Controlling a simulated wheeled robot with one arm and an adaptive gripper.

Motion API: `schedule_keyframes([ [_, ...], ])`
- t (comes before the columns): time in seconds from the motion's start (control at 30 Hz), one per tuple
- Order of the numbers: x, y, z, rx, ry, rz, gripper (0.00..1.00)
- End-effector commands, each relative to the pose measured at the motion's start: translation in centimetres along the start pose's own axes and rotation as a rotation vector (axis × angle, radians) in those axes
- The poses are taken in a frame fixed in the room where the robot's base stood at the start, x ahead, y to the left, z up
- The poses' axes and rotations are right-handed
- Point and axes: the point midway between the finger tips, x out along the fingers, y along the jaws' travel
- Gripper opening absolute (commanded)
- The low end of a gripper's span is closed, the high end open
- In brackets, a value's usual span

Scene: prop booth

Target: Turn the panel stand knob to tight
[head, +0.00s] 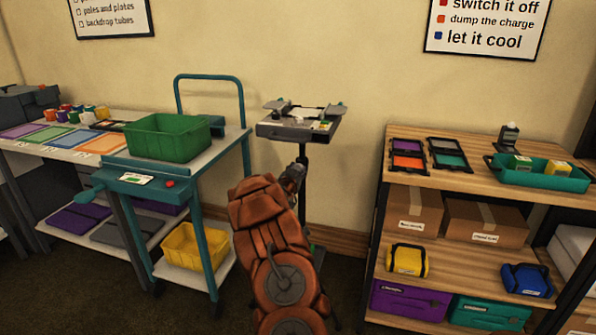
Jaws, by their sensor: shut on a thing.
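The panel stand (275,131) stands against the wall in the middle of the head view, a dark flat head with clamps on a thin pole. My orange arm reaches up to it from below. My gripper (299,169) is at the pole, just under the stand's head, small and dark in the picture. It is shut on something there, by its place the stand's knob. The knob itself is hidden behind my gripper and arm, so its setting cannot be seen. Much of the lower pole is also hidden by my arm.
A teal cart (152,189) with a green bin (169,138) stands close on the left. A wooden shelf unit (455,184) with a teal tray (530,177), boxes and cases is on the right. Bare wall and some floor lie between them around the stand.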

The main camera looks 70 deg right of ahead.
Motion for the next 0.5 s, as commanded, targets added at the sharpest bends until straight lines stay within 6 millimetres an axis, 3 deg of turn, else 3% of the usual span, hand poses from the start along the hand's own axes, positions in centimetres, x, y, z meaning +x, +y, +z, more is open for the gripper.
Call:
schedule_keyframes([
  [0.5,-0.04,0.05,0.48,0.089,-0.005,0.001,0.07],
])
